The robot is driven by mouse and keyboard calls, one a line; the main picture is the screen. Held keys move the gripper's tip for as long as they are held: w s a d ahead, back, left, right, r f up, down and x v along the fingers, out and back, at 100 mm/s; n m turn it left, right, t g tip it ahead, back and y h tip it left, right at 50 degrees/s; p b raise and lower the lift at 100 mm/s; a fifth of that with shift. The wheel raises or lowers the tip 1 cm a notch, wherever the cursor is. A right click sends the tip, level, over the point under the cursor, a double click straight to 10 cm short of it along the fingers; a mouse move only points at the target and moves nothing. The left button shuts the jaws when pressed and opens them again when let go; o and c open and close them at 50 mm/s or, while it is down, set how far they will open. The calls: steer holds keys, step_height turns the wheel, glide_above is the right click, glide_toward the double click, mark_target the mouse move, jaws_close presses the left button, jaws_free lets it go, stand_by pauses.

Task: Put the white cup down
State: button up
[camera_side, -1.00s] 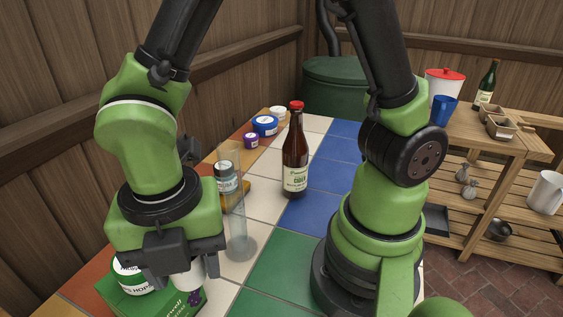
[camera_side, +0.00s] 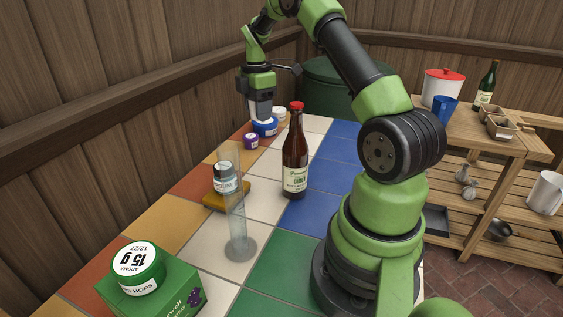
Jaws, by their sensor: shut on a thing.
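My gripper (camera_side: 260,108) is at the far end of the tiled table, pointing down just above and behind the blue jar (camera_side: 266,127). It is shut on a small pale thing, which looks like the white cup (camera_side: 261,107). The cup is mostly hidden by the fingers, and its lower edge is close to the blue jar. I cannot tell whether it touches the jar or the table.
A purple jar (camera_side: 251,141) and a white-lidded jar (camera_side: 279,113) stand close by. The brown bottle (camera_side: 295,160), glass cylinder (camera_side: 237,215), jar on a yellow block (camera_side: 224,178) and green box (camera_side: 170,290) with a green jar (camera_side: 138,268) stand nearer. Blue tiles at right are clear.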

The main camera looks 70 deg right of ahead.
steer(key=s+d+f+m, duration=0.1)
steer(key=s+d+m, duration=0.1)
steer(key=s+d, duration=0.3)
steer(key=f, duration=0.9)
steer(key=w+f, duration=0.1)
steer(key=f, duration=0.4)
steer(key=shift+w+d, duration=0.1)
steer(key=shift+d, duration=0.25)
steer(key=shift+f, duration=0.1)
steer(key=o, duration=0.9)
steer(key=shift+f, duration=0.1)
